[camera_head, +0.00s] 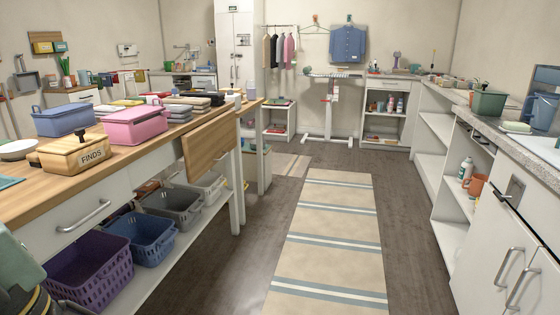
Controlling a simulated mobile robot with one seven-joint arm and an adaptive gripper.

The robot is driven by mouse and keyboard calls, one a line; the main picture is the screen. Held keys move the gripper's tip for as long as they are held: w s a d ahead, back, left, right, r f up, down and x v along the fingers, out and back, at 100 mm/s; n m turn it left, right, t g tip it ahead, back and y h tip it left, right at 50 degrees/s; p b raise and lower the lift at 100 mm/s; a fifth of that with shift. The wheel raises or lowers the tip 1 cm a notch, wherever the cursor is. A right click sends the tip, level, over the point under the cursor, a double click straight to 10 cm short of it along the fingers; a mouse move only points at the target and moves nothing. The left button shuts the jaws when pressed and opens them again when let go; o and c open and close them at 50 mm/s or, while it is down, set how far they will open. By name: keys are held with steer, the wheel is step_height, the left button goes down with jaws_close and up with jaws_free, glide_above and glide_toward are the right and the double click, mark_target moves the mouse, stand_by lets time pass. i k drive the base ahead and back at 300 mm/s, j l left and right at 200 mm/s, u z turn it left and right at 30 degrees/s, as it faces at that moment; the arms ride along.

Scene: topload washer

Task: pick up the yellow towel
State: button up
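A small flat yellow item (127,102) lies on the far part of the wooden counter (40,222) at left, behind the pink bin. It looks like a folded towel, but it is too small and partly hidden to be sure. My gripper does not show in this view.
A pink bin (135,126), a blue bin (64,120) and a wooden "FINDS" box (75,153) crowd the counter's near part. Folded grey cloths (178,112) lie near its far edge. Baskets fill the shelf below. The aisle with the striped rug (325,250) is clear.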

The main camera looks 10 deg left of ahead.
mark_target(139, 77)
steer(key=i+z, duration=0.2)
steer(key=i, duration=1.3)
steer(key=i+u, duration=0.1)
steer(key=i, duration=1.4)
steer(key=i+u, duration=0.2)
steer(key=i, duration=0.55)
steer(key=i+l+u, duration=0.2)
steer(key=i, duration=0.5)
steer(key=i+z, duration=0.2)
steer(key=i, duration=0.55)
steer(key=i+j+z, duration=0.2)
steer(key=i, duration=0.5)
steer(key=i+z, duration=0.1)
steer(key=i, duration=1.45)
steer(key=i+u, duration=0.3)
steer(key=i, duration=0.4)
steer(key=i+l+u, duration=0.25)
steer(key=i, duration=0.4)
steer(key=i+j+u, duration=0.15)
steer(key=i+u, duration=0.5)
steer(key=u, duration=0.2)
steer(key=i+u, duration=0.4)
steer(key=i+j+u, duration=0.1)
steer(key=i+u, duration=0.95)
